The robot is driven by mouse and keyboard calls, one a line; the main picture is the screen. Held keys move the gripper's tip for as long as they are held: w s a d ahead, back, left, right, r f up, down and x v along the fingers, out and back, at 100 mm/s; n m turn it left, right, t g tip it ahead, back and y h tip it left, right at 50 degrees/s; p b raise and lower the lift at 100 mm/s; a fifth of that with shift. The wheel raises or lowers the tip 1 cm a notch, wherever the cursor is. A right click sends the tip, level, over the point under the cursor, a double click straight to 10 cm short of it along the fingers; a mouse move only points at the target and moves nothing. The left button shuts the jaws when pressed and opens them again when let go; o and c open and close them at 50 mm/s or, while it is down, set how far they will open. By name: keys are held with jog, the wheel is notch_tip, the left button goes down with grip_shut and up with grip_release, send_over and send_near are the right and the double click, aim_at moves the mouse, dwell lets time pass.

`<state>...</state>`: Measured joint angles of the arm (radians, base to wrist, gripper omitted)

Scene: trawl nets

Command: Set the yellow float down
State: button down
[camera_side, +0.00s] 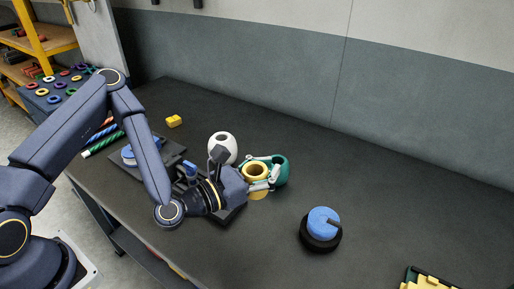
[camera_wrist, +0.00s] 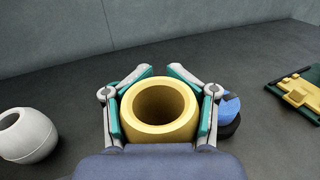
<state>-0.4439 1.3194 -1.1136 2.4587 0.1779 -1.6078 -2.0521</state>
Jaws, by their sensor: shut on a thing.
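The yellow float (camera_side: 257,190) is a thick ring with a wide hole, held upright between the fingers of my gripper (camera_side: 268,170). In the wrist view the float (camera_wrist: 160,130) sits centred, with the teal pads of my gripper (camera_wrist: 160,100) pressed on both sides. The hole faces up toward the wrist camera. I cannot tell whether the float's underside touches the dark table (camera_side: 380,215).
A white float (camera_side: 222,146) stands behind my gripper, also at left in the wrist view (camera_wrist: 28,136). A blue-topped black round object (camera_side: 321,228) stands to the right. A green tray with yellow pieces (camera_side: 428,281) is at the front right. A small yellow block (camera_side: 174,121) lies farther back.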

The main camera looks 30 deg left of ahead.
jog(key=shift+s+d+r+h, duration=0.1)
jog(key=shift+s+d+h, duration=0.05)
jog(key=shift+s+h, duration=0.2)
jog(key=shift+y, duration=0.95)
jog(key=w+a, duration=0.4)
jog(key=a, duration=0.3)
jog(key=w+a, duration=0.5)
jog(key=a, duration=0.3)
jog(key=w+a, duration=0.4)
jog(key=a, duration=0.3)
jog(key=shift+w+a+f, duration=0.2)
jog(key=shift+f, duration=0.05)
jog(key=a+n+t+y, duration=0.1)
jog(key=a+n+y, duration=0.15)
jog(key=a, duration=0.75)
jog(key=w+f, duration=0.2)
jog(key=w, duration=0.2)
jog(key=w+a+f, duration=0.1)
jog(key=w+f, duration=0.2)
jog(key=w, duration=0.1)
jog(key=w+a+f, duration=0.1)
jog(key=w+f, duration=0.2)
jog(key=w, duration=0.2)
jog(key=shift+w+f, duration=0.3)
jog(key=shift+f, duration=0.2)
jog(key=shift+a+f, duration=0.1)
jog(key=shift+f, duration=1.4)
